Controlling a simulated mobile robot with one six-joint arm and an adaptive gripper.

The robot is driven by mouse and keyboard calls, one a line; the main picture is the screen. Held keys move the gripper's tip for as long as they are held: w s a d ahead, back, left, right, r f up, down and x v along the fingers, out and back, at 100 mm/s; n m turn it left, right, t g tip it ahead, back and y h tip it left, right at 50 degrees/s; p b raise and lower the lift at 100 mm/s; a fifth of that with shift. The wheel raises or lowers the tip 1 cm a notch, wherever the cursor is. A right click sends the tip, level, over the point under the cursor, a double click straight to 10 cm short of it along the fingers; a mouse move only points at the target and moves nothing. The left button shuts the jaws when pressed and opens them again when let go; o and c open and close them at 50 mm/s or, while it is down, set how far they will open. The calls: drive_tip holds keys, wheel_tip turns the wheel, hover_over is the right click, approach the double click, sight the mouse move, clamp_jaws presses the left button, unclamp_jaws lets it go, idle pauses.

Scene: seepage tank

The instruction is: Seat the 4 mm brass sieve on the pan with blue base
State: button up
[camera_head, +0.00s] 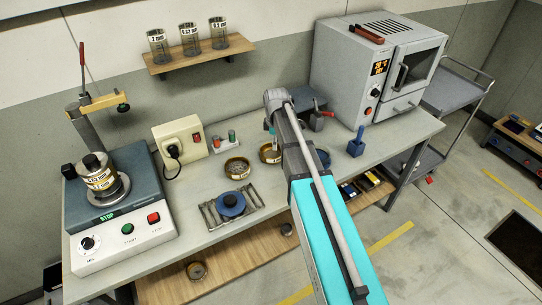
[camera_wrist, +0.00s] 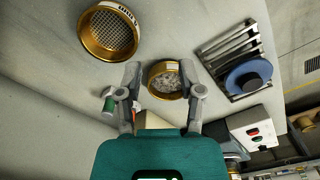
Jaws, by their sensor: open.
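My gripper (camera_wrist: 160,68) is open and empty, its two fingers apart in the wrist view. A brass sieve (camera_wrist: 108,34) with a visible mesh and a white label stands at upper left there, outside the fingers; I cannot read the label surely. In the head view a brass vessel (camera_head: 267,157), apparently this sieve, is partly hidden by my arm. A smaller-looking brass vessel (camera_wrist: 165,81) with grey grains shows between and beyond the fingers; it is left of my arm (camera_head: 237,168). A round blue thing (camera_head: 324,158), perhaps the blue-based pan, is mostly hidden behind my arm.
A blue knobbed disc (camera_head: 231,203) lies on a metal rack (camera_head: 207,215). A shaker (camera_head: 120,225) with a brass sieve stack stands left, an oven (camera_head: 372,70) back right. A blue holder (camera_head: 356,143) stands near the oven. Jars (camera_head: 190,39) line a wall shelf.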

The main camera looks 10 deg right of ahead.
drive_tip(key=w+n, duration=0.2)
drive_tip(key=w, duration=0.2)
drive_tip(key=shift+n, duration=0.4)
drive_tip(key=shift+f, duration=0.1)
drive_tip(key=b, duration=0.8)
hover_over(273, 159)
wheel_tip(273, 159, down, 8)
drive_tip(key=shift+f, duration=0.1)
drive_tip(key=shift+f+b, duration=0.1)
drive_tip(key=shift+b, duration=0.2)
drive_tip(key=shift+f, duration=0.1)
wheel_tip(273, 159, down, 5)
drive_tip(key=b, duration=0.5)
drive_tip(key=shift+w, duration=0.1)
idle(0.6)
